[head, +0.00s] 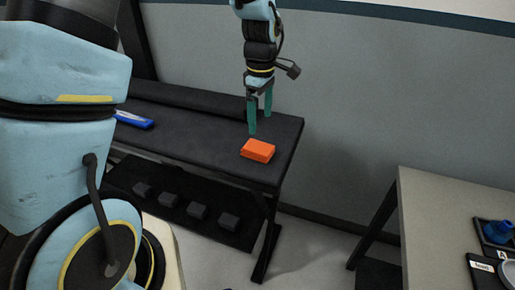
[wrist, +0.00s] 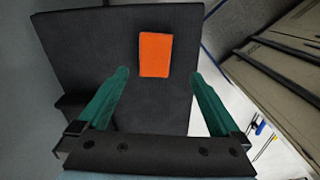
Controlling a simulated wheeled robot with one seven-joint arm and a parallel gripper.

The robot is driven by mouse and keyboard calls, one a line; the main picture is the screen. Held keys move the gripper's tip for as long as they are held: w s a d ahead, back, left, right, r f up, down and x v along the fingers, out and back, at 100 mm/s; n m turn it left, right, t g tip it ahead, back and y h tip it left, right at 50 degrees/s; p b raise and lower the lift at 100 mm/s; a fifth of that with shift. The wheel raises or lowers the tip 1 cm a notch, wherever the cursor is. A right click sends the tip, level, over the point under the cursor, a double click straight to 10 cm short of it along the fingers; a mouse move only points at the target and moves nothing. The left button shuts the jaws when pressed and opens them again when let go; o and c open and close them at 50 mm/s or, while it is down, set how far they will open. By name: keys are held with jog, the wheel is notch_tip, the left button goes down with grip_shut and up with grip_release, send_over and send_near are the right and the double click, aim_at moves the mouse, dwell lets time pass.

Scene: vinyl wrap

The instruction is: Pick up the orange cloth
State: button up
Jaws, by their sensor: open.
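The orange cloth (head: 258,150) is a folded block lying on the black table near its right end. My gripper (head: 260,118) points down above the table, just behind and beside the cloth in the head view. In the wrist view its fingers (wrist: 160,80) are spread wide with nothing between the tips. The gripper does not touch the cloth.
The black table (head: 190,125) has a lower shelf with several dark blocks (head: 197,211). A blue-and-white object (head: 133,120) lies on the table's left part. A light table (head: 440,225) at right carries a blue item (head: 498,231). A grey wall stands behind.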

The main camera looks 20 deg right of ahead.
jog(key=p, duration=0.1)
send_over(261, 148)
jog(key=f, duration=0.5)
jog(key=shift+s+d+f, duration=0.1)
jog(key=shift+d+f, duration=0.05)
jog(key=shift+d, duration=0.1)
jog(key=f, duration=0.1)
jog(key=f+p, duration=0.2)
jog(key=f, duration=0.1)
jog(key=shift+w+a, duration=0.2)
jog(key=shift+a, duration=0.05)
jog(key=shift+f, duration=0.75)
jog(key=c, duration=1.2)
jog(key=shift+o, duration=0.2)
jog(key=shift+r, duration=0.1)
notch_tip(261, 148, up, 10)
jog(key=b, duration=0.2)
